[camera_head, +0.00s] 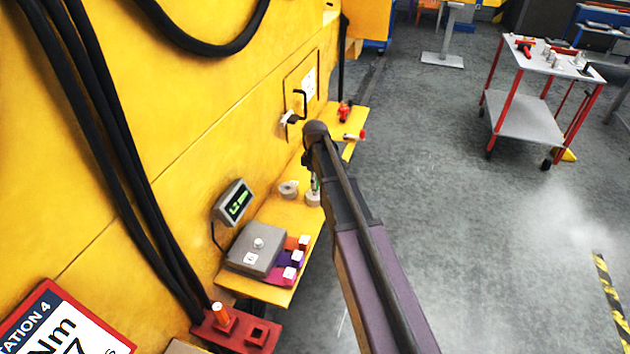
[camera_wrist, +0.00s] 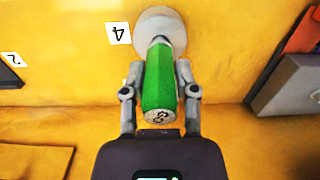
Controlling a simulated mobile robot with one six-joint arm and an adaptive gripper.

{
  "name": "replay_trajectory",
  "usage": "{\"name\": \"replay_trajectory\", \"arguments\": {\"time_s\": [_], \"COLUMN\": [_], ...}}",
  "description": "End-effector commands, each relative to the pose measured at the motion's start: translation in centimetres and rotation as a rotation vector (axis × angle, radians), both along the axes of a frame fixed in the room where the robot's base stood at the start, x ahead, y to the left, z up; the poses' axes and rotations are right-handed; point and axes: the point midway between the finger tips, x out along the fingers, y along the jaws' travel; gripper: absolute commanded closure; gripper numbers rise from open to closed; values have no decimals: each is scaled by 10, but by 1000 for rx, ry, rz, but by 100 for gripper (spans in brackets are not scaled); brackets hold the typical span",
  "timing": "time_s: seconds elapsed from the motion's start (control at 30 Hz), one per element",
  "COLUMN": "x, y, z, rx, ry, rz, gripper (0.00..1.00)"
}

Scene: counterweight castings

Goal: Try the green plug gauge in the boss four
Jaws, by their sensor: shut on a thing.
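The green plug gauge (camera_wrist: 158,82) is held upright-on to the wrist camera, its numbered end facing me. My gripper (camera_wrist: 160,75) is shut on it, a finger on each side. Its far end meets the round pale boss (camera_wrist: 158,18), beside a white label marked 4 (camera_wrist: 118,33). I cannot tell whether the tip is inside the bore, as the gauge hides it. In the head view a bit of the green gauge (camera_head: 314,184) shows just above a pale round boss (camera_head: 313,199); my arm covers most of the gripper there.
Another round boss (camera_head: 289,189) is close by on the yellow ledge. A grey box (camera_head: 255,248), colored blocks (camera_head: 297,257) and a small display (camera_head: 234,203) stand nearer. Yellow wall rises on the left. A red-legged cart (camera_head: 535,120) stands on open floor to the right.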

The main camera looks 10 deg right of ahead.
Motion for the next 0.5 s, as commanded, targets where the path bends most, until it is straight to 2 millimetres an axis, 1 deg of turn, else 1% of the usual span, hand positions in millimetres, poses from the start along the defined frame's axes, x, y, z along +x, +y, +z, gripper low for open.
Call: {"name": "replay_trajectory", "arguments": {"time_s": [0.47, 0.5], "x": [0, 0], "y": [0, 0], "z": [0, 0], "rx": [0, 0], "ry": [0, 0], "rz": [0, 0], "gripper": [100, 58]}}
